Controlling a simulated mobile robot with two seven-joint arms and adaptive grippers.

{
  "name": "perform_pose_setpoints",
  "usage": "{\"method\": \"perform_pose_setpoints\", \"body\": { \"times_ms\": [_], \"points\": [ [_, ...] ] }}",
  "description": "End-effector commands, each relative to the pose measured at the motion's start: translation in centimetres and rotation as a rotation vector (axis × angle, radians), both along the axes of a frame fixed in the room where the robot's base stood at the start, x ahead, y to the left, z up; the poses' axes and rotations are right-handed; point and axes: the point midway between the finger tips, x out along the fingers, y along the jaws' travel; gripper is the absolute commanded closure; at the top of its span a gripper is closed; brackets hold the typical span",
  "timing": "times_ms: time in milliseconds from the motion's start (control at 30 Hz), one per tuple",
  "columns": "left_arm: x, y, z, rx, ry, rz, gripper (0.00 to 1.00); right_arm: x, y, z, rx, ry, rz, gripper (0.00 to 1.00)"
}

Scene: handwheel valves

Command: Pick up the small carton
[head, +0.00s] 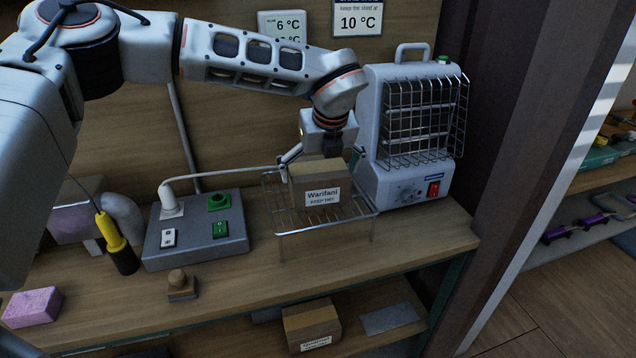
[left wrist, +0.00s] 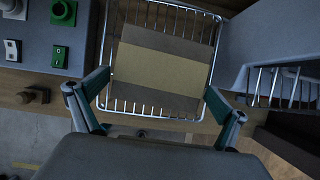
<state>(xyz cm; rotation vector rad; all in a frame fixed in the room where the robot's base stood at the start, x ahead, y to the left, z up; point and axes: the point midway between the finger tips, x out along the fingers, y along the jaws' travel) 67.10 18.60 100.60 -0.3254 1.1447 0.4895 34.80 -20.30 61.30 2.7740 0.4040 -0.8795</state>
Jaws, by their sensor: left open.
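A small brown carton (head: 318,190) with a white label reading "Warifani" sits on a wire rack (head: 280,228) on the bench. In the left wrist view the carton (left wrist: 160,70) shows its top, with a paler band across it. My left gripper (head: 312,165) is over the carton, pointing down. In the left wrist view the left gripper (left wrist: 158,88) is open, with one finger at each side of the carton's near part. Whether the fingers touch it I cannot tell. My right gripper is not in view.
A white heater (head: 415,130) with a wire guard stands close right of the rack. A grey switch box (head: 195,243) stands left. Another carton (head: 312,325) lies on the lower shelf. A pink sponge (head: 32,307) and a wooden stamp (head: 181,285) lie front left.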

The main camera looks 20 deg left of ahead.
Motion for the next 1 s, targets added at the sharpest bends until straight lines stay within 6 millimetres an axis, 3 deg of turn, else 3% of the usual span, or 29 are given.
{"method": "perform_pose_setpoints", "body": {
  "times_ms": [233,467,633,1000],
  "points": [
    [0.9,0.8,-3.3,-0.001,0.003,0.0,0.0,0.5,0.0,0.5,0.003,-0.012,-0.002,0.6],
    [1.1,0.9,-3.6,-0.001,0.001,-0.001,0.0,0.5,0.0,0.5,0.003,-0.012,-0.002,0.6],
    [1.1,0.9,-3.6,-0.001,0.002,-0.001,0.39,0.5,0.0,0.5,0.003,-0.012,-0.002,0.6],
    [1.1,0.9,-3.3,-0.001,0.0,0.0,0.39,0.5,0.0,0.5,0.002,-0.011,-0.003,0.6]
  ]
}}
